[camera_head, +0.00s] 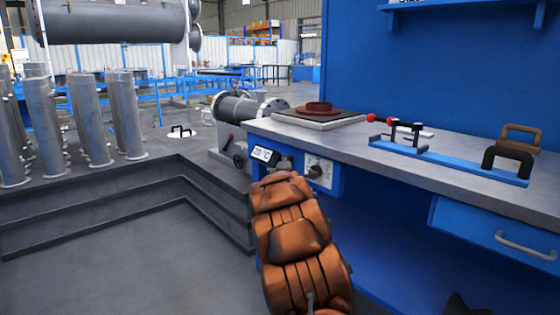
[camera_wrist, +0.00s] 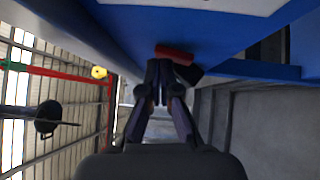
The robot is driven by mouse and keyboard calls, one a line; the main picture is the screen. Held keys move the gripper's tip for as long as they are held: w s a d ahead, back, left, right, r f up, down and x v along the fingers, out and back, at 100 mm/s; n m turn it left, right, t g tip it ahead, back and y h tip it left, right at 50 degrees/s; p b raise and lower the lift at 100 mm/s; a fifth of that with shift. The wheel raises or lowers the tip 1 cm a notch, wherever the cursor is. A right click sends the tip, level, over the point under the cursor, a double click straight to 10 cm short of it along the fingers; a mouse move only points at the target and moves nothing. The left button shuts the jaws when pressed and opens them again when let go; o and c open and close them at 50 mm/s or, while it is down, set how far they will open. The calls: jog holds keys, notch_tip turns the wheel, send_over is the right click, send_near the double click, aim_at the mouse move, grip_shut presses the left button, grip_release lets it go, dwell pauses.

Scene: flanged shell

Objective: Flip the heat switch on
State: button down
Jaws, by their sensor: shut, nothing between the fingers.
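The heat switch (camera_wrist: 174,54) shows in the wrist view as a red piece with a black part beside it, on the blue bench front. My gripper (camera_wrist: 159,68) is shut and empty, with its fingertips together just below the red piece. I cannot tell whether they touch it.
A white plate with a dark knob (camera_head: 316,171) is right of my arm. The bench top (camera_head: 400,165) carries a plate with a brown-red flange (camera_head: 319,108) and a blue bar with clamps (camera_head: 455,163). A grey stepped platform with metal cylinders (camera_head: 125,115) stands left.

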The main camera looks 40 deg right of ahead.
jog(key=s+a+r+p, duration=0.1)
jog(key=s+a+p, duration=0.4)
jog(key=a, duration=0.6)
jog(key=shift+s+a+r, duration=0.15)
jog(key=shift+s+r, duration=0.25)
jog(key=shift+s, duration=0.35)
dwell(0.3)
